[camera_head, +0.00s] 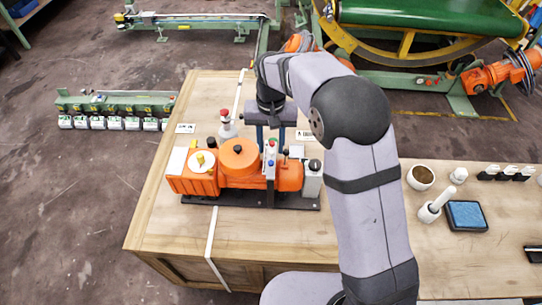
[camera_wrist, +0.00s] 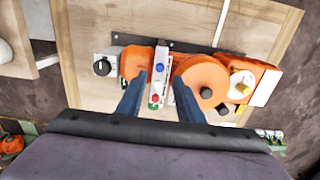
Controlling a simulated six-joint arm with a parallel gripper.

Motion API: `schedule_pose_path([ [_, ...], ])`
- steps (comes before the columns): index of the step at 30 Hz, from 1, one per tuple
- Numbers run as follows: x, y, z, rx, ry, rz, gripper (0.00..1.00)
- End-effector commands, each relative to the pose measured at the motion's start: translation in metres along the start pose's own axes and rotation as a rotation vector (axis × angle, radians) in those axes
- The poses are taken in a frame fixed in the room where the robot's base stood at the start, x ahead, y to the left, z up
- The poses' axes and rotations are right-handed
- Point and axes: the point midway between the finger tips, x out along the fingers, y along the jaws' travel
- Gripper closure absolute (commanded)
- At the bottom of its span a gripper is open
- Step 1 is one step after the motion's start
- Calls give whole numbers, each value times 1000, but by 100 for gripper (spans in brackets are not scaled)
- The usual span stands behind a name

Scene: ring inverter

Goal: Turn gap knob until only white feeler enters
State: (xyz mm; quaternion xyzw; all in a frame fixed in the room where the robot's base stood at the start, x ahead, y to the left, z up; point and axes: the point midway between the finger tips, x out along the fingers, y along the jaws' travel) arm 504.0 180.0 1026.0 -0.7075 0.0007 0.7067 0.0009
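An orange machine (camera_head: 232,175) stands on a black base on the wooden table. On it are a yellow knob (camera_head: 201,159) on a white disc, an orange drum with a dark knob (camera_head: 238,149), a narrow button panel (camera_head: 270,165), and a grey box with a black knob (camera_head: 315,164) at the right. I cannot tell which is the gap knob, and no white feeler is clearly identifiable. My gripper (camera_head: 270,136) is above the machine's far side. In the wrist view my gripper (camera_wrist: 160,80) is open, its blue fingers apart on either side of the button panel (camera_wrist: 160,75), apparently holding nothing.
At the right are a brown-filled cup (camera_head: 421,177), a white-handled item (camera_head: 434,206), a blue pad (camera_head: 466,215) and black-topped items (camera_head: 505,174). The table's front left is mostly clear.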

Motion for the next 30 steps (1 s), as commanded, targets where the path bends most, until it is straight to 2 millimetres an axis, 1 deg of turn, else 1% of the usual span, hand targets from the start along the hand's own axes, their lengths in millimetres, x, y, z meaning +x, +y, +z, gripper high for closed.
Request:
schedule_pose_path([
  [9, 39, 1, 2, -1, -5, 2, 67],
  [15, 57, 0, 1, -2, -3, 1, 67],
  [19, 62, 0, 1, -2, -1, 0, 67],
  [26, 63, 0, 1, -2, -1, 0, 67],
  [29, 62, 0, 1, -2, -1, 0, 88],
  [30, 62, 0, 1, -2, -1, 0, 98],
])
